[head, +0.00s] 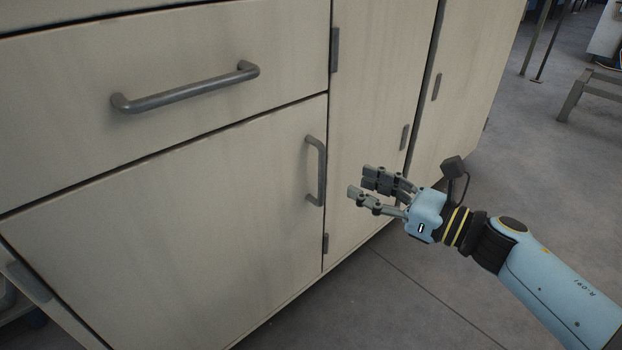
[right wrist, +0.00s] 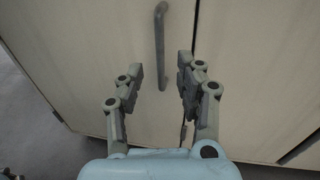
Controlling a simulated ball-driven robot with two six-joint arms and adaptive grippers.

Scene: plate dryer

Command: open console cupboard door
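The cupboard door (head: 200,230) is a pale beige panel below a drawer, and it is shut. Its vertical grey bar handle (head: 316,172) is near the door's right edge. My right gripper (head: 364,184) is open and empty, a little to the right of the handle and apart from it. In the right wrist view, the handle (right wrist: 160,45) stands ahead of the two spread fingers (right wrist: 158,80), roughly between them and nearer the top of the picture.
A drawer (head: 60,95) with a horizontal grey handle (head: 185,88) is above the door. More pale panels (head: 375,110) continue to the right. The grey floor (head: 400,300) is open in front. A metal stand (head: 590,90) is at the far right.

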